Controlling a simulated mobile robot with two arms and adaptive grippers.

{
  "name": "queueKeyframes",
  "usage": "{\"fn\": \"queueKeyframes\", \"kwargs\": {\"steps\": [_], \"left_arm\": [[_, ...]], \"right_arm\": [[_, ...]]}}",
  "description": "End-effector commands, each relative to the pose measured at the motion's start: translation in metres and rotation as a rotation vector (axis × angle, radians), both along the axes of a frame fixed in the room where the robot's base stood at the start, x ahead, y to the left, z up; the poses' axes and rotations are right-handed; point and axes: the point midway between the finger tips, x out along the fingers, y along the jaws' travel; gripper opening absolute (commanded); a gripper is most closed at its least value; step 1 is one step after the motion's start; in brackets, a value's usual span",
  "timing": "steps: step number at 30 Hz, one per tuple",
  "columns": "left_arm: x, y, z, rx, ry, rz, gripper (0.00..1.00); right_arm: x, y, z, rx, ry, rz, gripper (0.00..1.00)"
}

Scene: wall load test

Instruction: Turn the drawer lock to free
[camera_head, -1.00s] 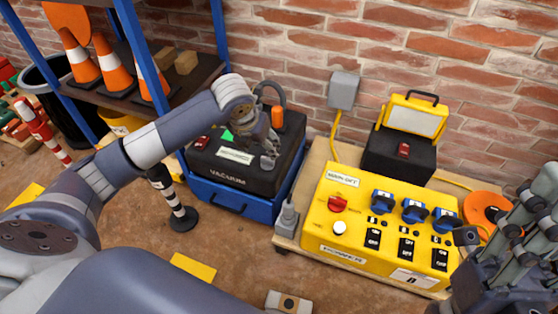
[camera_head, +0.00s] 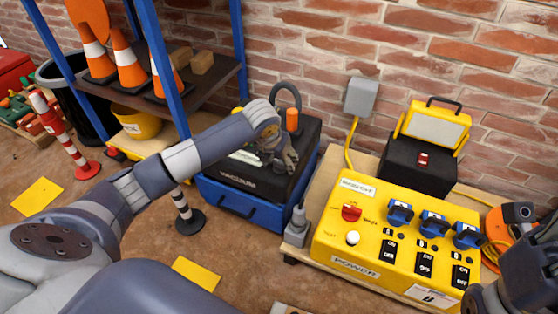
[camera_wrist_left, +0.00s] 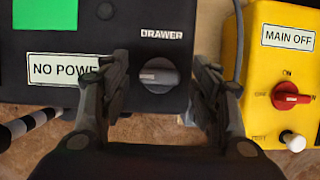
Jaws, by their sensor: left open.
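The drawer lock is a dark grey round knob (camera_wrist_left: 157,75) with a pale bar across it, under a DRAWER label, on the black front of the vacuum unit. The bar lies about level. In the left wrist view my left gripper (camera_wrist_left: 163,85) is open, with one finger on each side of the knob and visible gaps. In the head view my left gripper (camera_head: 285,160) is at the right part of the black vacuum unit (camera_head: 250,178) and hides the knob. The blue drawer (camera_head: 238,203) below looks shut. Part of my right arm shows at the lower right; its fingers cannot be made out.
A yellow power box (camera_head: 376,262) with a red switch stands on a wooden board to the right. A grey plug-like object (camera_head: 298,222) stands between them. A striped post (camera_head: 184,210) is left of the drawer. A blue-framed shelf (camera_head: 168,92) holds cones behind my left arm.

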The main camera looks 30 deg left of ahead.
Motion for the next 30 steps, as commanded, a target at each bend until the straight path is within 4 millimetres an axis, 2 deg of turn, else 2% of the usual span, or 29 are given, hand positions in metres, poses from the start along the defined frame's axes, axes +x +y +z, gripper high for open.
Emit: {"fn": "queueKeyframes", "kwargs": {"steps": [3,4,9,20,30], "left_arm": [[0.0000,0.0000,0.0004,0.000,0.000,0.000,0.57],[0.0000,0.0000,0.0004,0.000,0.000,0.000,0.52],[-0.0002,0.0001,0.0004,0.000,0.000,0.001,0.14],[-0.0003,0.0009,0.0006,0.000,0.001,-0.025,0.12],[-0.0001,0.0033,0.0013,0.001,0.001,-0.222,0.12]], "right_arm": [[0.0000,0.0000,0.0003,0.000,0.000,0.000,0.40],[0.0000,0.0000,0.0003,0.000,0.000,0.000,0.40],[0.0000,0.0001,0.0002,0.000,0.000,0.000,0.40],[-0.0003,0.0000,0.0010,0.000,-0.001,0.001,0.40],[0.0003,-0.0007,0.0001,0.004,0.016,0.001,0.40]]}}
